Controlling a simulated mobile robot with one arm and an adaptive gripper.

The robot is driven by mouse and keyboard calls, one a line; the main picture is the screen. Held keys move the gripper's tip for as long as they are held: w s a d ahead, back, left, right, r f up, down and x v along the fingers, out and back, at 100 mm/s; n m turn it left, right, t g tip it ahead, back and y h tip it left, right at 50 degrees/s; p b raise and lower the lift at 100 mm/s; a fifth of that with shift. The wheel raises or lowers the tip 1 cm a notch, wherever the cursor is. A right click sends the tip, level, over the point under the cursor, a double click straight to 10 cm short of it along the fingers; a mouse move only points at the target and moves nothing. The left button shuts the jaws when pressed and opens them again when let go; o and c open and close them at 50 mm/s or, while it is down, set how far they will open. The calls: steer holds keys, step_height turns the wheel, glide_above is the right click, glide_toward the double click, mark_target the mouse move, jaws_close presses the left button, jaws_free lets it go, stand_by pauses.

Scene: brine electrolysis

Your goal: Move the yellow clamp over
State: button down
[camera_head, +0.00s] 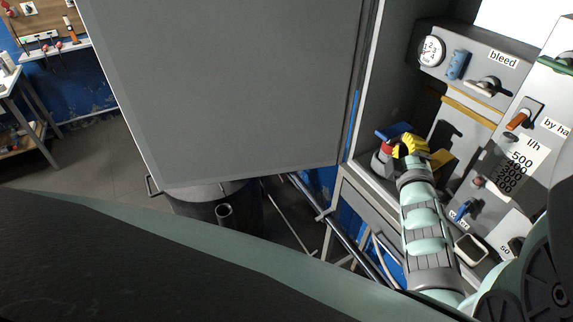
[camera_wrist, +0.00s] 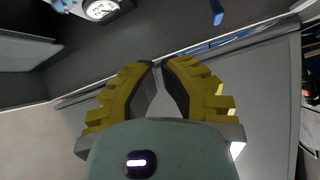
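My gripper (camera_head: 411,144) has yellow ridged fingers and is at the end of the pale green arm, in front of the grey panel on the right of the head view. In the wrist view my gripper (camera_wrist: 159,64) has its fingertips together, with a narrow empty gap between the inner pads farther down. No separate yellow clamp shows in the wrist view.
A blue-handled part (camera_head: 394,131) with a red collar stands just left of my gripper. The panel carries a dial gauge (camera_head: 431,51), also in the wrist view (camera_wrist: 101,9), a bleed lever (camera_head: 489,86) and an orange-handled lever (camera_head: 518,120). A large grey cabinet side (camera_head: 230,90) fills the middle.

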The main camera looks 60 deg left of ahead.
mark_target(436, 160)
step_height(436, 160, down, 14)
steer(key=s+a+n+h+b, duration=0.1)
steer(key=a+n+h+b, duration=0.3)
steer(key=n+h, duration=0.5)
steer(key=s+d+r+n+t+h+b, duration=0.2)
steer(key=d+h+b, duration=0.2)
steer(key=h, duration=0.2)
steer(key=shift+f+p+x, duration=0.1)
steer(key=shift+p+x, duration=0.55)
steer(key=shift+x, duration=1.65)
steer(key=shift+f+p+x, duration=0.15)
steer(key=shift+p+x, duration=0.5)
steer(key=shift+x, duration=1.65)
steer(key=shift+w+d+f, duration=0.15)
steer(key=shift+d, duration=0.15)
step_height(436, 160, up, 4)
steer(key=p, duration=0.4)
steer(key=shift+a, duration=0.1)
steer(key=shift+r+g, duration=0.2)
steer(key=shift+g, duration=0.2)
